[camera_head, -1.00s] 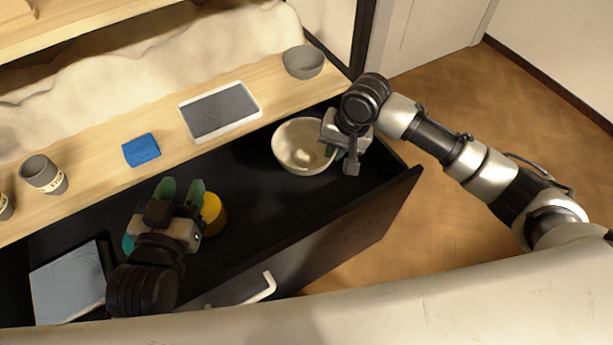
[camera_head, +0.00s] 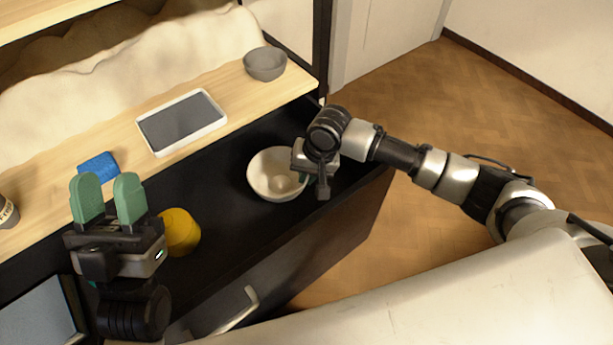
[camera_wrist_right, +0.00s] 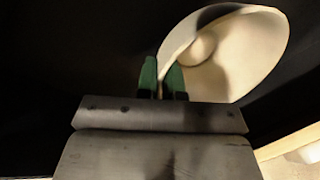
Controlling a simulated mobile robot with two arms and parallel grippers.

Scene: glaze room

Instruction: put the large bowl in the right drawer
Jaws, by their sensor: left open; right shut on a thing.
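The large bowl (camera_head: 272,176) is cream-coloured and sits within the open black drawer (camera_head: 222,212), toward its right end. My right gripper (camera_head: 306,176) is shut on the bowl's right rim. In the right wrist view the bowl (camera_wrist_right: 232,55) is tilted in the picture, with its rim between the green fingertips (camera_wrist_right: 163,80). Whether the bowl touches the drawer floor I cannot tell. My left gripper (camera_head: 108,200) is open and empty, its green fingers raised above the drawer's left part.
A yellow object (camera_head: 180,232) lies in the drawer beside my left gripper. A blue sponge (camera_head: 98,166), a white-rimmed tray (camera_head: 181,122) and a small grey bowl (camera_head: 265,63) stand on the wooden counter. The drawer's white handle (camera_head: 240,310) faces me.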

